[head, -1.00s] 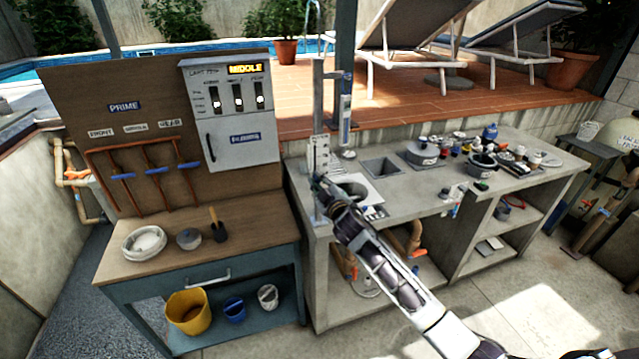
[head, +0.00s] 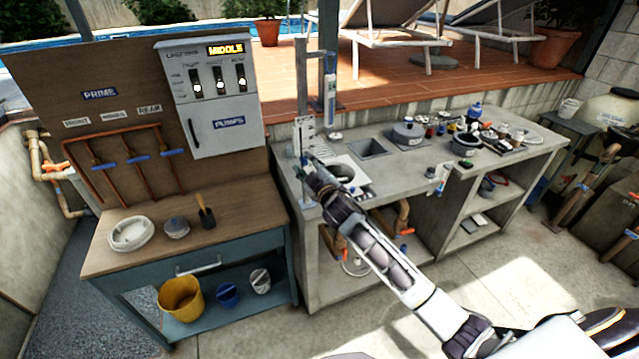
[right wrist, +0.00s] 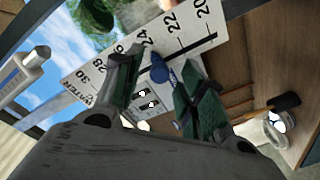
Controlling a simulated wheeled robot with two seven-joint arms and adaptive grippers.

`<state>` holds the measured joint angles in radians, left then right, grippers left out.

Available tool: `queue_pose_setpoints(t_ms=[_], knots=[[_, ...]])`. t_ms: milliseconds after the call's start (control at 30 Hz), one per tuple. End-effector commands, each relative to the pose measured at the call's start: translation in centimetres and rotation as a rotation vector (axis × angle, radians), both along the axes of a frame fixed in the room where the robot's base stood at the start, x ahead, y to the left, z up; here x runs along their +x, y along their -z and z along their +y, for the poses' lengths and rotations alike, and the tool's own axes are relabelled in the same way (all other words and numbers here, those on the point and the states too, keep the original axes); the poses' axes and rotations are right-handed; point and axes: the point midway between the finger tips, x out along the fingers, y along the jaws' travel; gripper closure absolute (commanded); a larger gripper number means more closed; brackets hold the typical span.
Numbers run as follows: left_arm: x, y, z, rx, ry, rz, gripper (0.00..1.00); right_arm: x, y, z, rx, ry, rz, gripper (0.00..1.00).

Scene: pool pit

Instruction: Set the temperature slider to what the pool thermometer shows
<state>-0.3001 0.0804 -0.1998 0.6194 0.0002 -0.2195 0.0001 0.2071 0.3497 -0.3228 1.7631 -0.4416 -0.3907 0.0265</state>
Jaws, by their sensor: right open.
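The temperature slider's white scale plate (right wrist: 188,35) fills the upper middle of the right wrist view, marked 20 to 30 and "WATER". Its blue knob (right wrist: 160,72) sits on the dark slot, roughly level with 24; the exact setting is unclear. My right gripper (right wrist: 162,92) is open, its green-padded fingers on either side of the knob; I cannot tell whether they touch it. In the head view the plate (head: 304,128) stands on the counter post, with my right gripper (head: 308,168) before it. A blue-white tube, apparently the thermometer (head: 331,85), hangs right of it; its reading is too small. My left gripper is not in view.
A pump panel (head: 212,100) showing "MIDDLE" stands left over a wooden bench (head: 165,250).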

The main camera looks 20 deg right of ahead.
Motion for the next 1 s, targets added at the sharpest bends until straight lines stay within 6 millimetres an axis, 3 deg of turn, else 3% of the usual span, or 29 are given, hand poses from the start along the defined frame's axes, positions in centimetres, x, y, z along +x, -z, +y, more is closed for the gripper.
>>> queue_pose_setpoints(t_ms=[1000], knots=[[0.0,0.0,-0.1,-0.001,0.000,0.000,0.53,-8.5,0.1,-0.7,0.001,0.000,0.001,0.60]])
